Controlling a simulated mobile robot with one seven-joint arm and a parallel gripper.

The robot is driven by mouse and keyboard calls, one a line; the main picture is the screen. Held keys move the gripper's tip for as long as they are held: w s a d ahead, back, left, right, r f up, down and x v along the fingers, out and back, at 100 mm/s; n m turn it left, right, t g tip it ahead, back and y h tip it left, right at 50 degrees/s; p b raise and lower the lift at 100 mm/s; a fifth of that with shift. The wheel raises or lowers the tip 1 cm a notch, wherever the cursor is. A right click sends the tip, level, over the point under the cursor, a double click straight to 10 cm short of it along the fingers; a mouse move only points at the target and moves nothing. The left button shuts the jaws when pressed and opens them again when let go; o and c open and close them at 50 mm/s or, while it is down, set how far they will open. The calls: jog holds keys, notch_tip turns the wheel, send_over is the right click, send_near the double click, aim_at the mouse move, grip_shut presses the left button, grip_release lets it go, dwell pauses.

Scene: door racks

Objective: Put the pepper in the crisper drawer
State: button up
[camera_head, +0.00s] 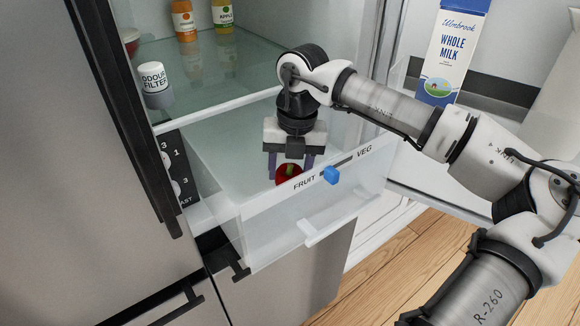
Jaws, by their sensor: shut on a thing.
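A red pepper (287,172) with a green stem shows at the front of the pulled-out crisper drawer (312,212). My gripper (291,165) points down over the drawer with its fingers on either side of the pepper, shut on it. The pepper's lower part is hidden behind the drawer's front panel. I cannot tell whether it touches the drawer floor. The drawer is clear plastic, marked FRUIT and VEG, with a blue slider (331,175) on its front.
A glass shelf (215,75) with juice bottles (184,20) and an odour filter (154,84) lies above the drawer. The open door at right holds a milk carton (449,55).

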aim_at(296, 169)
jog(key=o, duration=1)
jog(key=shift+c, duration=0.2)
notch_tip(296, 169, up, 12)
jog(key=d, duration=0.1)
jog(key=shift+r, duration=0.15)
jog(key=shift+d, duration=0.1)
